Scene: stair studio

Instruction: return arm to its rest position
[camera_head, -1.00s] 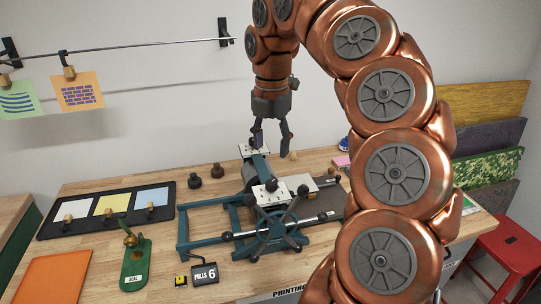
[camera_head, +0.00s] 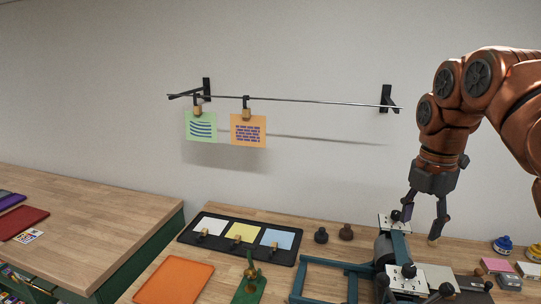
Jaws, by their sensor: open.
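My copper arm comes in from the right side, bent over at the top, with its end pointing down. My gripper (camera_head: 421,212) is open, its two dark fingers spread and nothing seen between them. It hangs over the blue printing press (camera_head: 353,286), beside the press's upright part. Whether a finger touches the press cannot be told. The front of the press and its wheel are mostly cut off by the lower edge.
A wire on the wall holds a green print (camera_head: 200,128) and an orange print (camera_head: 248,131). A black tray (camera_head: 194,240) with white, yellow and blue sheets lies on the bench. Ink jars (camera_head: 502,245) stand right. Another wooden bench (camera_head: 95,215) is at left.

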